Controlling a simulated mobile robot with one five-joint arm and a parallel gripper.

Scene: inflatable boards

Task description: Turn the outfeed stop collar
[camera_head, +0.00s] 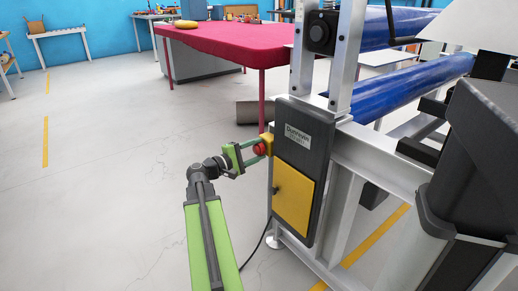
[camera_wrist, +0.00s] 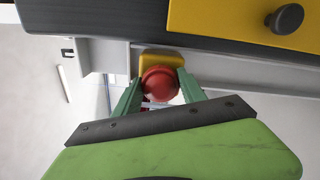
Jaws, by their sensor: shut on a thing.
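The outfeed stop collar (camera_head: 260,150) is a red round knob on a yellow box (camera_head: 267,140) at the left side of the dark machine panel. In the wrist view the red collar (camera_wrist: 160,82) sits in front of its yellow box (camera_wrist: 155,61). My gripper (camera_head: 257,149) reaches it from the left, level with the collar. In the wrist view my gripper (camera_wrist: 161,85) has one green finger on each side of the red collar and is shut on it. The fingers hide part of its sides.
A dark panel with a yellow door (camera_head: 294,195) and black knob stands right beside my gripper. Blue rollers (camera_head: 420,85) and a grey frame are to the right. A red-covered table (camera_head: 225,38) stands behind. The floor (camera_head: 110,160) at left is clear.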

